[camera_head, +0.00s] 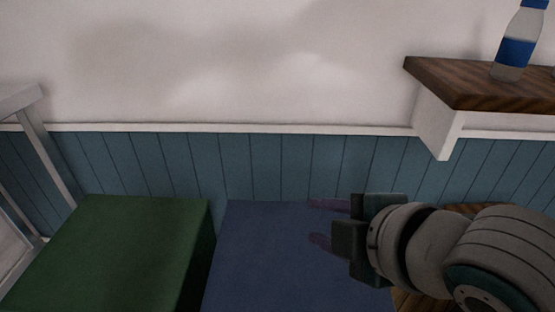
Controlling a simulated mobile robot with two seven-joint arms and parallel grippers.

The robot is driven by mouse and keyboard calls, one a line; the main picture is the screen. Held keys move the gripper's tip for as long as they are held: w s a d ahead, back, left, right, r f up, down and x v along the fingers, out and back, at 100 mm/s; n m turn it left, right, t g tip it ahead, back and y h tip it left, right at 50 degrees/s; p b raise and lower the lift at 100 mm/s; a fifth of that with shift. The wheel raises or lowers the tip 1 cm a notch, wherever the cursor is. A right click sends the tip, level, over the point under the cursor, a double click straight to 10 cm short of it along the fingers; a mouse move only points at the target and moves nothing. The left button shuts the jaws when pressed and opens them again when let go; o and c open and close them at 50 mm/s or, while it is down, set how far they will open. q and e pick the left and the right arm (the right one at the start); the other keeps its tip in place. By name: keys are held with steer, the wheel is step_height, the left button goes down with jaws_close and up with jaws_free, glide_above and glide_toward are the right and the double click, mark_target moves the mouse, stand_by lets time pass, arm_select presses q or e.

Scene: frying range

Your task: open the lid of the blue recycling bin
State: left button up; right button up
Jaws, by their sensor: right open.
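The blue recycling bin (265,255) stands below the panelled wall, and its flat blue top shows, apparently closed. My right gripper (323,223) comes in from the right and is over the right part of the blue top. Its two purple fingers are apart, with nothing between them. I cannot tell whether the fingers touch the lid. My right arm hides the bin's right side, and the front of the bin is out of frame. My left gripper is not in view.
A green bin (120,250) stands close on the left of the blue one. A wooden wall shelf (460,85) with a bottle (517,45) is at the upper right. A pale metal frame (45,150) is at the left edge.

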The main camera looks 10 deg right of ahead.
jaws_close()
stand_by(0.6)
stand_by(0.5)
steer(key=shift+o, duration=1.1)
jaws_free()
steer(key=shift+s+r, duration=0.1)
